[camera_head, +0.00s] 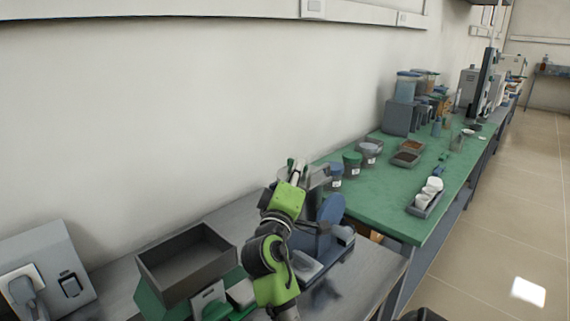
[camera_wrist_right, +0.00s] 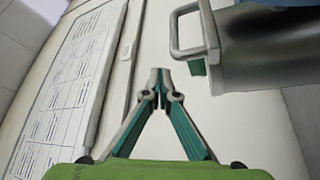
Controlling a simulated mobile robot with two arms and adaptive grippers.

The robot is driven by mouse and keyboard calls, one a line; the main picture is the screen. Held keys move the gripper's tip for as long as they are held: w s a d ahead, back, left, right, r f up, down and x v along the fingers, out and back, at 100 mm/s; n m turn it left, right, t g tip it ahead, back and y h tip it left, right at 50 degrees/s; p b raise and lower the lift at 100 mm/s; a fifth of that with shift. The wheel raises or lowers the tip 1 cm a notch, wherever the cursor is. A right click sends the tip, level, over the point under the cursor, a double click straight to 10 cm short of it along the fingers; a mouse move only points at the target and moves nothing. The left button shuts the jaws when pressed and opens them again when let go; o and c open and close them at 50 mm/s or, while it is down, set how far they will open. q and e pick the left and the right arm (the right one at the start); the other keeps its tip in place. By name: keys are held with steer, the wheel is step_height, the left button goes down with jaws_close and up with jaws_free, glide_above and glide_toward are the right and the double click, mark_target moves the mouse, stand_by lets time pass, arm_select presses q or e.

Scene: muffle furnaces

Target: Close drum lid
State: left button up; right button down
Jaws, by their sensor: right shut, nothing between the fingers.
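My right gripper (camera_head: 297,172) is shut and empty at the end of the green arm, beside the grey drum (camera_head: 319,178) of the bench machine. In the right wrist view my closed fingertips (camera_wrist_right: 160,78) point toward a pale surface. There the dark metal drum (camera_wrist_right: 265,50) fills the upper right, with a squared handle (camera_wrist_right: 176,38) on its left side. The fingertips are apart from the handle, just below and left of it. The arm covers part of the drum in the head view, and I cannot tell how the lid stands. My left gripper is out of view.
The machine has a blue round part (camera_head: 331,211) close to my arm. An empty dark tray (camera_head: 187,262) stands to the left, near a wall socket box (camera_head: 38,275). Lidded pots (camera_head: 352,165) and a small tray (camera_head: 424,204) stand on the green bench (camera_head: 385,200).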

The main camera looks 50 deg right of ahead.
steer(key=shift+s+f, duration=0.2)
stand_by(0.4)
steer(key=v, duration=0.7)
steer(key=shift+a, duration=0.2)
steer(key=shift+s, duration=0.1)
